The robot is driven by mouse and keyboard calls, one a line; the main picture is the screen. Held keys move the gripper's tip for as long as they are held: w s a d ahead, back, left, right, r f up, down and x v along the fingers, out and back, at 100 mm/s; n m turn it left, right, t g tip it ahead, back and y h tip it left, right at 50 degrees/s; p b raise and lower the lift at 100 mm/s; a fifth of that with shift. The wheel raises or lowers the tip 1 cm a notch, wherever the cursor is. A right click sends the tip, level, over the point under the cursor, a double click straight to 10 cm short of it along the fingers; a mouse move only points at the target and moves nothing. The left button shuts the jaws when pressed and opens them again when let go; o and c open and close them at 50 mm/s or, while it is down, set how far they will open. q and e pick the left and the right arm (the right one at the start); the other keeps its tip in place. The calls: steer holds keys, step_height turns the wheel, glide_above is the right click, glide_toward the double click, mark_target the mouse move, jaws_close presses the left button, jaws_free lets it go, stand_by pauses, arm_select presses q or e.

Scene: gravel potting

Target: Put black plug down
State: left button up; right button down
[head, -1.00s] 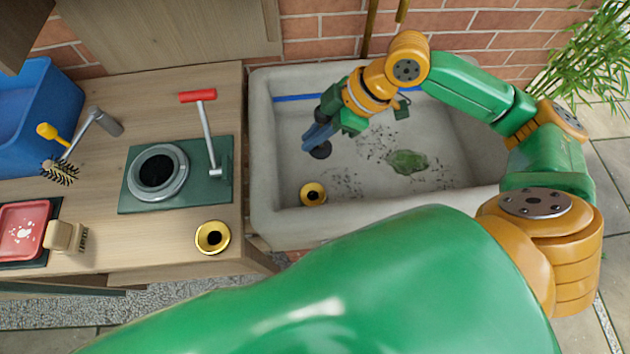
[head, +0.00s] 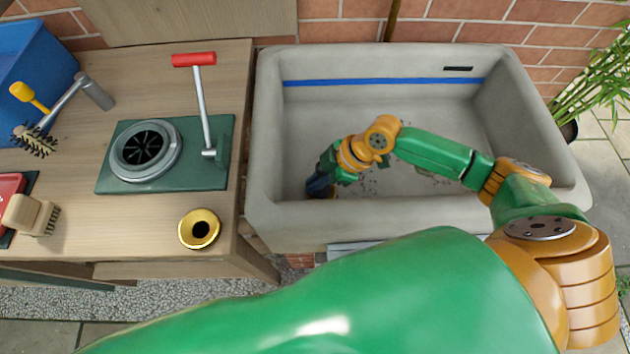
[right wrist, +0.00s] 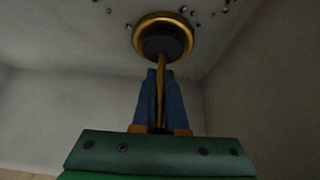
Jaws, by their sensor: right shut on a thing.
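My right gripper (head: 320,187) is low inside the stone sink, at its front left corner. In the right wrist view its two blue fingers (right wrist: 162,100) are shut on the thin brass-coloured stem of the black plug (right wrist: 160,44). The plug's dark round body lies within the outline of the brass drain ring (right wrist: 139,33). I cannot tell whether it is seated in the ring or just above it. In the head view my gripper hides the plug and most of the drain. My left gripper is not in view.
The sink (head: 270,165) has high walls close to my gripper, with dark gravel bits on its floor. On the wooden bench (head: 120,235) at the left stand a brass ring (head: 199,229), a red-handled lever (head: 200,100), a round grey port (head: 145,153) and a brush (head: 32,215).

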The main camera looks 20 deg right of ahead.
steer(key=shift+f, duration=0.1)
steer(key=c, duration=0.9)
jaws_free()
steer(key=shift+c, duration=0.2)
steer(key=shift+r, duration=0.25)
steer(key=p+v, duration=0.1)
steer(key=v, duration=1.1)
